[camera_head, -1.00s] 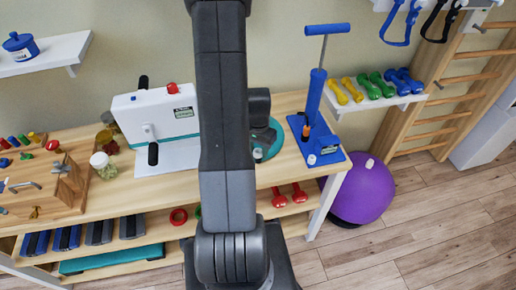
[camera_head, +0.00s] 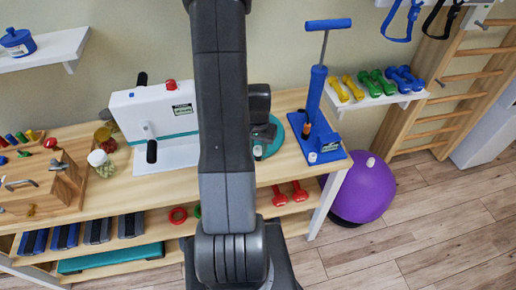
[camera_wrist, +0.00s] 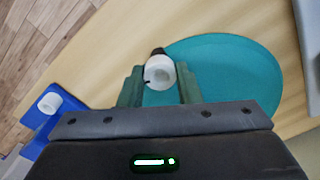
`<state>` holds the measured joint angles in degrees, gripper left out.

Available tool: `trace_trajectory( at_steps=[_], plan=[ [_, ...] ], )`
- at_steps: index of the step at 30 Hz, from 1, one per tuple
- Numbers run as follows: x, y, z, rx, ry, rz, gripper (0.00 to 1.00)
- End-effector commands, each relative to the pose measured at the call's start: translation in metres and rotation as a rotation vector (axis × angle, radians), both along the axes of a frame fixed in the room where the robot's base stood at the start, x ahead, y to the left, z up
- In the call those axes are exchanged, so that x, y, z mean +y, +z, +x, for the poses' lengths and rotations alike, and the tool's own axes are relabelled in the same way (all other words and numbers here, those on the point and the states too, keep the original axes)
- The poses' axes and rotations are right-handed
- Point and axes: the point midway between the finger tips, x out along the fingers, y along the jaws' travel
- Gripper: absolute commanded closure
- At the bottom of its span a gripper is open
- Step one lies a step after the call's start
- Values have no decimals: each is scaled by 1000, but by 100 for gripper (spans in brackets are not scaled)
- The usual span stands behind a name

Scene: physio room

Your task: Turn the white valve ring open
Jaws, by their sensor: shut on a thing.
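The white valve ring (camera_wrist: 158,73) shows in the wrist view as a short white cylinder with a grey round face, beside a small black part. It stands at the edge of a round teal disc (camera_wrist: 235,75). My gripper (camera_wrist: 158,84) has its two green fingers on either side of the ring and is shut on it. In the head view the ring (camera_head: 257,152) is a small white spot on the teal disc (camera_head: 272,148), beside my arm. My arm hides much of the disc and most of the gripper there.
A blue pump (camera_head: 317,95) with a T-handle stands right of the disc; its base has another white cap (camera_wrist: 48,103). A white machine (camera_head: 150,112) with black handles stands to the left. A purple ball (camera_head: 362,190) lies on the floor at the right.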

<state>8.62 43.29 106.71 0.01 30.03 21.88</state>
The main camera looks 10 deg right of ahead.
Motion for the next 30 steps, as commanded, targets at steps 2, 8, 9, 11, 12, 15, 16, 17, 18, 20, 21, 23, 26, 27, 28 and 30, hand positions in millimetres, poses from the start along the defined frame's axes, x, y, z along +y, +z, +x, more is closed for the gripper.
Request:
trace_trajectory(
  at_steps=[2,8,9,11,12,15,16,17,18,20,21,23,26,27,28,30],
  plan=[
    [0,-3,1,-3,62,-1,92],
    [0,-3,1,-3,250,0,92],
    [0,-3,1,-3,288,0,92],
    [0,-3,1,-4,345,-1,92],
    [0,-3,1,-4,383,-1,92],
    [0,-2,1,-3,478,-1,92],
    [0,-2,1,-4,507,-2,92],
    [0,-2,1,-4,535,-2,92],
    [0,-2,1,-3,573,-1,92],
    [0,-2,1,-3,630,-1,92],
    [0,-2,1,-3,668,-1,92],
    [0,-2,1,-4,725,-2,92],
    [0,-2,1,-3,820,-1,92],
    [0,-2,1,-2,857,0,92],
    [0,-2,1,-2,886,0,92],
    [0,-2,1,-3,952,-1,92]
  ],
)
